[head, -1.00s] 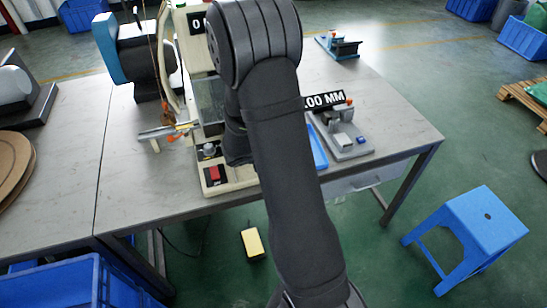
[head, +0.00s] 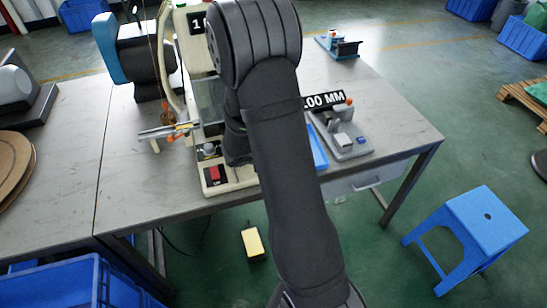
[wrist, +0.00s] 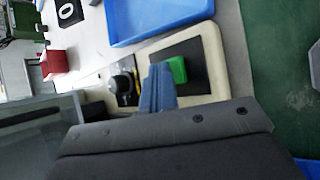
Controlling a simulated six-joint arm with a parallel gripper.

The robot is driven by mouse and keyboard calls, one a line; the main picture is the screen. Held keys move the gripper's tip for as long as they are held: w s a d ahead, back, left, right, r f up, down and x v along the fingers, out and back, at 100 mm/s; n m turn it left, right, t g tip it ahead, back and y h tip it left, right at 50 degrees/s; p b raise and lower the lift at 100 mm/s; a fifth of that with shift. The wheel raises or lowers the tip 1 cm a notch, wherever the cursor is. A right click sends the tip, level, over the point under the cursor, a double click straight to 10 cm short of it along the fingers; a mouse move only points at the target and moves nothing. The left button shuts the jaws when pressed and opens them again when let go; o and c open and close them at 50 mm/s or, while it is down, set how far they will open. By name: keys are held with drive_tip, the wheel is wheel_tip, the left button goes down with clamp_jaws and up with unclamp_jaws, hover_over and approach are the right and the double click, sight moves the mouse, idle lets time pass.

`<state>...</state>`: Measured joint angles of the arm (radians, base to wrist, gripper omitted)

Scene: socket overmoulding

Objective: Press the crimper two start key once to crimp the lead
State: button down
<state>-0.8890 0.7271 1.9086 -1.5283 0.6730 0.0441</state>
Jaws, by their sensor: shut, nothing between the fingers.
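The crimper (head: 243,176) is a cream machine on the bench, with a counter (head: 197,20) reading 1 in the head view. Its base carries a black panel with a red key (head: 214,175) and a knob (head: 209,150). In the wrist view a green key (wrist: 178,69) stands on the black panel (wrist: 205,60). My gripper (wrist: 160,70) is shut and empty, its blue fingertips right at the green key's edge; I cannot tell whether they touch it. My arm hides the gripper and green key in the head view. The lead is not clearly distinguishable.
A blue tray (wrist: 150,22) lies beside the crimper base. A grey gauge device (head: 345,138) with an MM display stands to its right. A metal rod with orange parts (head: 170,130) sticks out left of the crimper. A blue stool (head: 485,215) stands on the floor.

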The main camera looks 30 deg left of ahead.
drive_tip(key=shift+r, duration=3.2)
drive_tip(key=shift+r, duration=1.95)
